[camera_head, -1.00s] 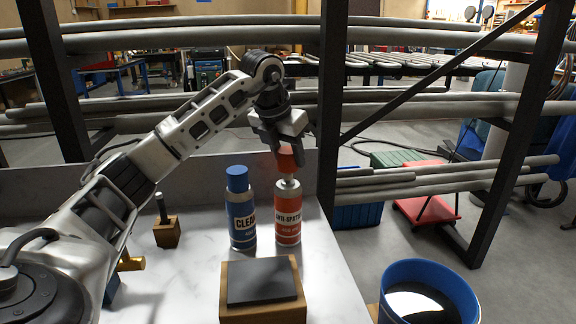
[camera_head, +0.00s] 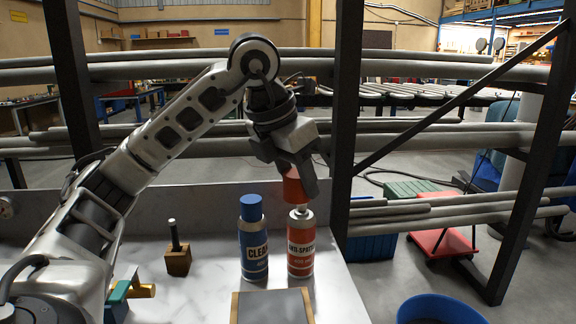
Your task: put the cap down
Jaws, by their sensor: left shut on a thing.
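My left gripper (camera_head: 296,182) is shut on an orange-red cap (camera_head: 294,188). It holds the cap just above the anti-spatter can (camera_head: 301,245), a red and silver spray can standing upright on the white bench. The can's bare nozzle top shows below the cap; whether the two touch I cannot tell. My right gripper is out of view.
A blue-capped "CLEAN" can (camera_head: 252,240) stands close left of the anti-spatter can. In front is a wooden block with a dark top (camera_head: 272,308). A small wooden block with a dark peg (camera_head: 177,258) stands further left. A blue bucket (camera_head: 437,308) is at the lower right.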

